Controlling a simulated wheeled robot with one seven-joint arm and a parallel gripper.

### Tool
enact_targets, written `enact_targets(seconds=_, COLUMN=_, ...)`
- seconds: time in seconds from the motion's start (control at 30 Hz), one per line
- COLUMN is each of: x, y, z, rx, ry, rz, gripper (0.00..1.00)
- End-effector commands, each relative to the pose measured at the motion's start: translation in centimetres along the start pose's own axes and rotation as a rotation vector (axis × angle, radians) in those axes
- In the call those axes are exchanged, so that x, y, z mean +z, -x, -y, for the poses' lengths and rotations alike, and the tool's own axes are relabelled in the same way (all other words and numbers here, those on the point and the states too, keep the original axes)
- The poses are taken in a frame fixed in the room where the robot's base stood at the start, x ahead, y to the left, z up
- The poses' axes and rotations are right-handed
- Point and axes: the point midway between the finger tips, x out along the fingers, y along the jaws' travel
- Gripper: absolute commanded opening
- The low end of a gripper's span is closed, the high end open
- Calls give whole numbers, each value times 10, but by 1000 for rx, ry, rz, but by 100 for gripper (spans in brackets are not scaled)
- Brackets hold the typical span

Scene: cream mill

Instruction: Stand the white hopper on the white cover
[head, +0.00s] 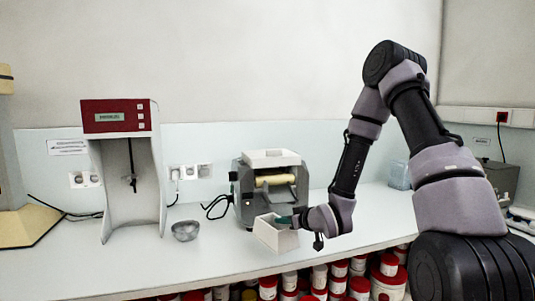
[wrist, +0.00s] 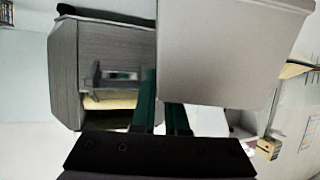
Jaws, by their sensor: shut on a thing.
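The white hopper (head: 274,236), a tapered box, is held in my gripper (head: 286,220) in front of the grey mill (head: 246,205), a little tilted in the head view. In the wrist view the hopper (wrist: 232,52) fills the upper right, and the green fingers of my gripper (wrist: 162,112) are shut on its edge. The white cover (head: 270,158) lies on top of the mill, above a yellowish roller (head: 275,180). The hopper is apart from the cover, lower and nearer. The mill (wrist: 66,70) shows at left in the wrist view; I cannot make out the cover there.
A metal bowl (head: 185,231) and a stand with a red display head (head: 117,116) are left of the mill. A black cable (head: 215,208) lies beside the mill. Red and white tubs (head: 388,278) stand below the counter. The counter's front left (head: 110,275) is clear.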

Motion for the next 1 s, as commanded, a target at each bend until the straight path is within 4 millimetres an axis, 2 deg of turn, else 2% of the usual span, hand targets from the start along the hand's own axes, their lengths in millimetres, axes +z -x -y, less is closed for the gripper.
enact_targets(seconds=0.03, x=5, y=3, z=-28, rx=71, ry=-29, rz=0, gripper=0)
enact_targets(seconds=0.1, x=10, y=6, z=-59, rx=154, ry=-64, rz=0, gripper=0)
enact_targets(seconds=0.2, x=16, y=10, z=-93, rx=247, ry=-103, rz=1, gripper=0)
enact_targets(seconds=0.5, x=28, y=17, z=-165, rx=438, ry=-182, rz=-1, gripper=0)
enact_targets(seconds=0.67, x=33, y=20, z=-191, rx=507, ry=-211, rz=0, gripper=0)
enact_targets(seconds=1.0, x=32, y=20, z=-189, rx=501, ry=-209, rz=0, gripper=0)
